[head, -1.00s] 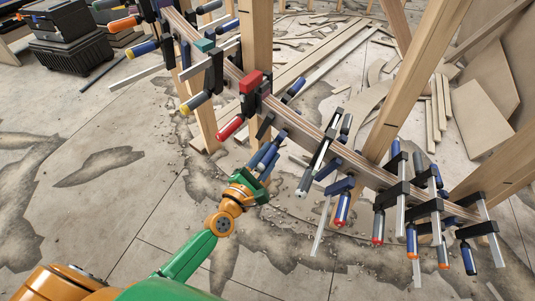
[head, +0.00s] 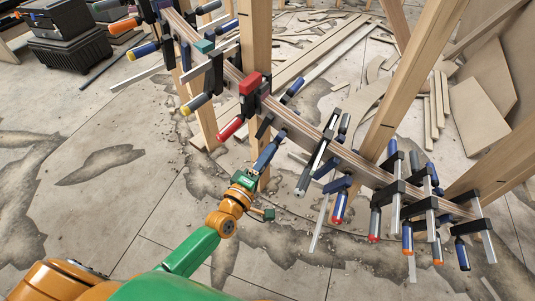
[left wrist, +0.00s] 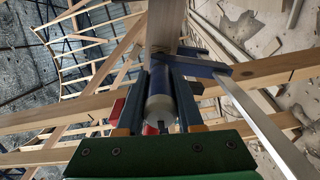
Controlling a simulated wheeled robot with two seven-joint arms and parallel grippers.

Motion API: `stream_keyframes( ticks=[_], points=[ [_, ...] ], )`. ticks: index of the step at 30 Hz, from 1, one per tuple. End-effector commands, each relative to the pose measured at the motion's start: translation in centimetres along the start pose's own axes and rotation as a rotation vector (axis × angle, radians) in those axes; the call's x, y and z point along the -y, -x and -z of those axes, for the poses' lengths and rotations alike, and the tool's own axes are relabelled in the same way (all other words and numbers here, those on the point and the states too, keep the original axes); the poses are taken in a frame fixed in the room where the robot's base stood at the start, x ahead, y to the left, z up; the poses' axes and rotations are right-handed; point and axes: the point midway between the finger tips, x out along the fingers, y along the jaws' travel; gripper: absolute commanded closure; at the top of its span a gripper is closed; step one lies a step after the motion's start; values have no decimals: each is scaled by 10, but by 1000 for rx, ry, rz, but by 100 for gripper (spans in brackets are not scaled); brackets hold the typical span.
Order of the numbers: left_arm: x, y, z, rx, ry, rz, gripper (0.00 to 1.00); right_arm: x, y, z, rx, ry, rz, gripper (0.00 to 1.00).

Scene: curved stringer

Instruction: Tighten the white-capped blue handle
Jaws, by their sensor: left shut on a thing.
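The white-capped blue handle (left wrist: 160,103) sits between the two fingers of my left gripper in the left wrist view, its pale round end facing the camera. My left gripper (left wrist: 158,112) is shut on it, one finger on each side. In the head view my left gripper (head: 268,157) reaches up to a clamp on the underside of the curved wooden stringer (head: 313,137), near its middle. The handle is mostly hidden there by the fingers. My right gripper is not in view.
Several other clamps line the stringer, among them a red-handled one (head: 232,128) to the left and a dark one (head: 316,167) to the right. Wooden posts (head: 398,90) stand by the stringer.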

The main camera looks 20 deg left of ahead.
Motion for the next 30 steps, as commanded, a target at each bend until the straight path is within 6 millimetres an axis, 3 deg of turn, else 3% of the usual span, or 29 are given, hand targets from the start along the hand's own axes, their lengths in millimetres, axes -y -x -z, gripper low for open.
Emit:
stream_keyframes(
  ticks=[30],
  points=[
    [3, 0, 1, 2, -959, 2, 100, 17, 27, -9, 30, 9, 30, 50]
  ],
)
